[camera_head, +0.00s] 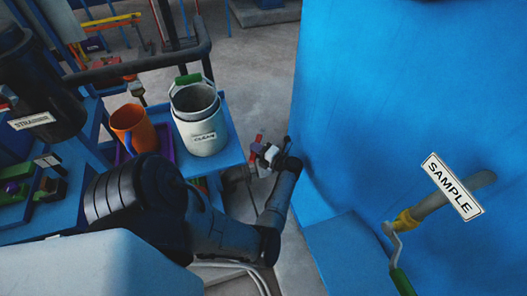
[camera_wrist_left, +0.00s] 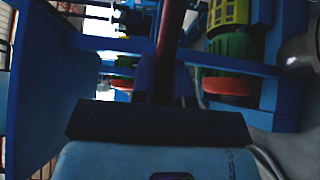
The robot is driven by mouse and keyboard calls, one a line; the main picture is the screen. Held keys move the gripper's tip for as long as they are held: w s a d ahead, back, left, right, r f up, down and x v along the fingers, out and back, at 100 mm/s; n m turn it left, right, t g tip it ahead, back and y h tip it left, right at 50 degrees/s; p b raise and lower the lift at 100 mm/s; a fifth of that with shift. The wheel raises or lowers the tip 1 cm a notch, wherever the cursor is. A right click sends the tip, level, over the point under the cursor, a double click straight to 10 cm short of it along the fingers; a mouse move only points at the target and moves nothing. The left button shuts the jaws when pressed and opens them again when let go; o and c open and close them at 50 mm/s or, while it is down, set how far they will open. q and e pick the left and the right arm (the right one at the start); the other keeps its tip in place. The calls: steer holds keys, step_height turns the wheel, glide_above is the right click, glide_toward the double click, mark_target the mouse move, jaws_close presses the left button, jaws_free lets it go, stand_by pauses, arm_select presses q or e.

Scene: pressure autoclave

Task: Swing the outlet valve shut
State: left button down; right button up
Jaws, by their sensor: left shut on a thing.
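My left gripper (camera_head: 268,155) is in the gap between the blue cart and the big blue vessel. It is shut on a dark red bar-shaped handle, which runs up from between the fingers in the left wrist view (camera_wrist_left: 171,30). A small red part of it shows beside the gripper in the head view (camera_head: 256,140). I take this handle to be the outlet valve's lever; no label on it is readable, and the valve body is hidden. My right gripper is not in view.
The blue vessel (camera_head: 370,110) fills the right side, with a SAMPLE tag (camera_head: 453,186) and a green-handled crank (camera_head: 402,283). A white CLEAN bucket (camera_head: 207,142) and an orange jug (camera_head: 133,128) stand on the cart to the left. Yellow and green parts (camera_wrist_left: 230,45) are close to the gripper.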

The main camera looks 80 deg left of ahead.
arm_select(q)
steer(key=shift+w, duration=0.15)
stand_by(0.3)
steer(key=c, duration=1.1)
jaws_free()
